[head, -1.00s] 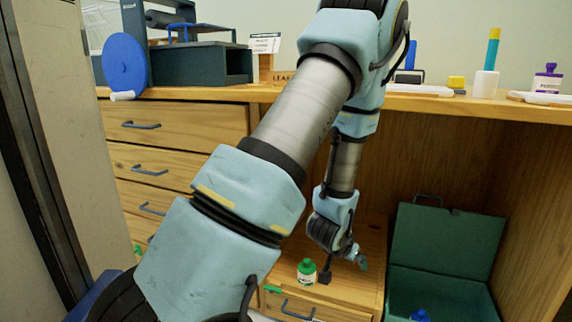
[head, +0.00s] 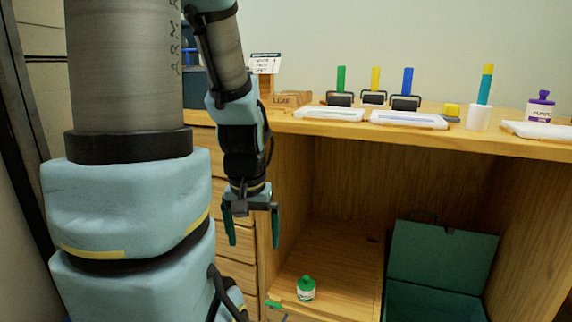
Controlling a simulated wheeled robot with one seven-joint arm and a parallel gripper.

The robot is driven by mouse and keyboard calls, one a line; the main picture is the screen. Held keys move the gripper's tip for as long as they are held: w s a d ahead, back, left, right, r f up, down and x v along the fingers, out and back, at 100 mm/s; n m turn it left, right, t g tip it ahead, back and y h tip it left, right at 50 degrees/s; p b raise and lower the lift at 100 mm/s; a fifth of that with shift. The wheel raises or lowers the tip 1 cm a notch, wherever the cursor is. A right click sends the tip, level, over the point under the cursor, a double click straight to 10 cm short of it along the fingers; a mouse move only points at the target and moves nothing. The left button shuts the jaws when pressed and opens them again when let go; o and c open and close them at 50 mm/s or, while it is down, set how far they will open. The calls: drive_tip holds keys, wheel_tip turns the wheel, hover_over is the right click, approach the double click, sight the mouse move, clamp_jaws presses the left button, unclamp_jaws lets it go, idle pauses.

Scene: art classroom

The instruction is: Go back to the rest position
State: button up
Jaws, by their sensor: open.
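My gripper (head: 254,228) hangs with its fingers pointing down, in front of the desk's drawers and left of the open bay. Its two dark green fingers are spread apart and nothing is between them. My arm comes down from the top of the head view and covers much of the left side. A small white bottle with a green cap (head: 306,288) stands upright on the low wooden surface, below and to the right of my gripper, apart from it.
The wooden desktop (head: 470,138) holds white trays (head: 408,120), rollers with coloured handles (head: 407,90), a white cup (head: 479,117) and a purple-capped bottle (head: 540,107). An open green box (head: 440,258) stands at lower right.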

wheel_tip(320, 180, up, 34)
drive_tip(key=p, duration=3.2)
drive_tip(key=shift+f, duration=0.25)
